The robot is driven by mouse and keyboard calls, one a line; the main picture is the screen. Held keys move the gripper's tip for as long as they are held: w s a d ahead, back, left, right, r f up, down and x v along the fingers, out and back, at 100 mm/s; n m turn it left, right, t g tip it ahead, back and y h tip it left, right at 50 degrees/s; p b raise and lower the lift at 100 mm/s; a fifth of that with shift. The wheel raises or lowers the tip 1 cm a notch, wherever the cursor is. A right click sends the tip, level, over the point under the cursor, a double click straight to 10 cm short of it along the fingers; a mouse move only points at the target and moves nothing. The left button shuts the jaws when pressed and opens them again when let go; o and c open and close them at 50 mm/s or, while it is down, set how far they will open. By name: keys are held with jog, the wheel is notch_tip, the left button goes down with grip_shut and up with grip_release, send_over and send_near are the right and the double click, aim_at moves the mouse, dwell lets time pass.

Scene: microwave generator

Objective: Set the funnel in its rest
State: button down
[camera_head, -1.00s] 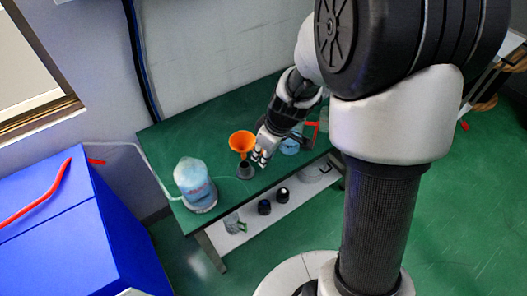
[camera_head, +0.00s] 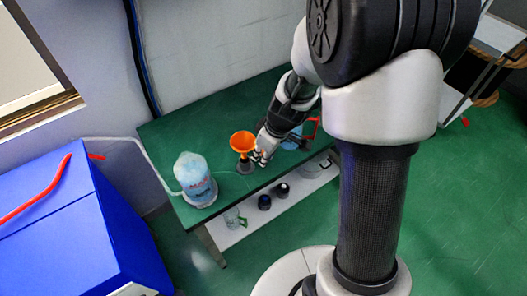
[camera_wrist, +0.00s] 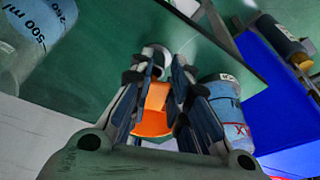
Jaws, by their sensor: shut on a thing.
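The orange funnel (camera_head: 243,141) is upright, wide mouth up, near the front of the green table. My gripper (camera_head: 257,158) is at its right side and shut on it. In the wrist view the orange funnel (camera_wrist: 152,118) shows between the two fingers of my gripper (camera_wrist: 157,68). A small grey holder (camera_head: 246,168), which looks like the rest, stands on the table right below the funnel. The funnel's lower end lines up with the top of the holder in the head view. I cannot tell how deep it sits in it.
A large bottle with blue contents (camera_head: 194,182) stands left on the table (camera_head: 170,140). A blue-filled vessel (camera_head: 292,142) is partly hidden behind my gripper. A mug (camera_head: 233,219) and two dark jars (camera_head: 264,202) are on the lower shelf. A blue box (camera_head: 75,235) stands at left.

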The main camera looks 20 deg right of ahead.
jog(key=shift+f, duration=2.75)
jog(key=c, duration=1.4)
grip_release()
jog(key=shift+c, duration=0.2)
jog(key=v, duration=1.2)
jog(key=shift+w, duration=0.1)
